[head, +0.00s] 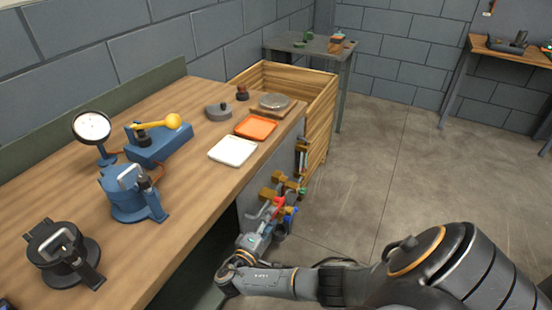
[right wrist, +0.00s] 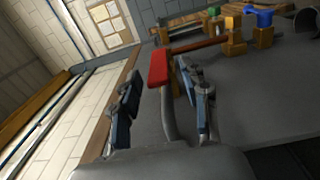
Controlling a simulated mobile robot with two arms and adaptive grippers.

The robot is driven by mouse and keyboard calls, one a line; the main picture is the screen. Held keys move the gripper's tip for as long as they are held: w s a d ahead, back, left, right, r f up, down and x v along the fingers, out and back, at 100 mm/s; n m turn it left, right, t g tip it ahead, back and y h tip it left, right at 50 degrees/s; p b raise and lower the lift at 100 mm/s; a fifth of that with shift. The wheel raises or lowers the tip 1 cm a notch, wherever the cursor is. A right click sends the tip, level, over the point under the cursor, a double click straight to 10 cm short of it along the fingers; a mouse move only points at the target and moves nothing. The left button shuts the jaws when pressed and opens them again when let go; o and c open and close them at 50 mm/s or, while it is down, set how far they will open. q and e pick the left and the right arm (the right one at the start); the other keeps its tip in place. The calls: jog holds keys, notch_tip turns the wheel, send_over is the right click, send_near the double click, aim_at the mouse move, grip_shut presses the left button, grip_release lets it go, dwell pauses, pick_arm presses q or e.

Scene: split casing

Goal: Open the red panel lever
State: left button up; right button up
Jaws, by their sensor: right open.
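The red lever (head: 278,201) is on the panel at the end face of the workbench, small and partly hidden by my right gripper (head: 264,222) in the head view. In the right wrist view the red lever handle (right wrist: 158,68) appears between the two dark fingertips of my right gripper (right wrist: 162,84). The fingers are spread, with visible room on both sides of the handle. I cannot tell how deep the handle sits between them. My left gripper is not in view.
A blue handle (head: 290,212) and brass valve fittings (head: 268,192) sit close to the red lever. A wooden crate (head: 318,110) stands beyond. The floor to the right is clear.

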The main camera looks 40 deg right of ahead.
jog(key=v, duration=0.7)
jog(key=shift+a, duration=0.1)
